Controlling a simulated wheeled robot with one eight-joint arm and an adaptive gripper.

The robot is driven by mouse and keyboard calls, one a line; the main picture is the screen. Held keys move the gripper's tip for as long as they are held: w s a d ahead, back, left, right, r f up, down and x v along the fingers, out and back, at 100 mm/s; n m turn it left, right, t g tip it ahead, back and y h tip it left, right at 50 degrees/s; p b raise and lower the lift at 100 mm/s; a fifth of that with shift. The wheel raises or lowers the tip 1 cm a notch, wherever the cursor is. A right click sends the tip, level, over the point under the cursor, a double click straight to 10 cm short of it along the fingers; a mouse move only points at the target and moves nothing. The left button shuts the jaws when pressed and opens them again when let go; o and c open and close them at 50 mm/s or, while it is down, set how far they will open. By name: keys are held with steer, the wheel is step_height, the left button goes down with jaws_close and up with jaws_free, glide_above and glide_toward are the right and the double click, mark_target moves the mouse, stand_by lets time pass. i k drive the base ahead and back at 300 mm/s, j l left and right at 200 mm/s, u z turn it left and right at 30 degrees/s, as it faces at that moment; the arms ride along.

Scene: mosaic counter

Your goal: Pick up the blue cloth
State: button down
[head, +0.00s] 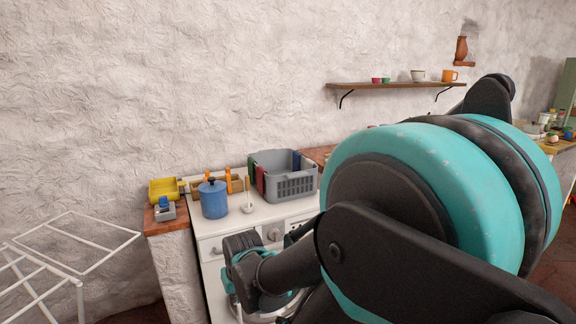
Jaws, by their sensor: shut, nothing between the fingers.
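A dark blue piece (296,162), which looks like the blue cloth, shows inside the grey basket (290,186) near its back right side. Most of it is hidden by the basket walls. The basket stands at the back right of the white stove-like unit (262,217). My arm reaches down in front of this unit, with its far dark and teal links low at its front, apart from the basket. I cannot make out my gripper's fingers.
A red and a green piece (260,177) sit at the basket's left end. A blue pot (213,198), a ladle (248,208) and a yellow container (165,189) stand to the left. A white rack (75,250) is at the far left. My arm hides much of the right.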

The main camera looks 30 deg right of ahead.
mark_target(296, 155)
steer(key=l+u, duration=0.2)
steer(key=u, duration=0.3)
steer(key=l+u, duration=0.2)
steer(key=u, duration=0.3)
steer(key=k+l+u, duration=0.15)
steer(key=l, duration=0.25)
steer(key=l+u, duration=0.2)
steer(key=l, duration=0.25)
steer(key=k+l+u, duration=0.15)
steer(key=l, duration=0.25)
steer(key=k+l+u, duration=0.15)
steer(key=l, duration=0.2)
steer(key=k+l+u, duration=0.2)
steer(key=k+l, duration=0.2)
steer(key=l, duration=0.2)
steer(key=k+l, duration=0.25)
steer(key=l, duration=0.15)
steer(key=k+l, duration=0.2)
steer(key=l, duration=0.2)
steer(key=k+l+z, duration=0.3)
steer(key=z, duration=0.2)
steer(key=k+l+z, duration=0.35)
steer(key=z, duration=0.15)
steer(key=l, duration=0.1)
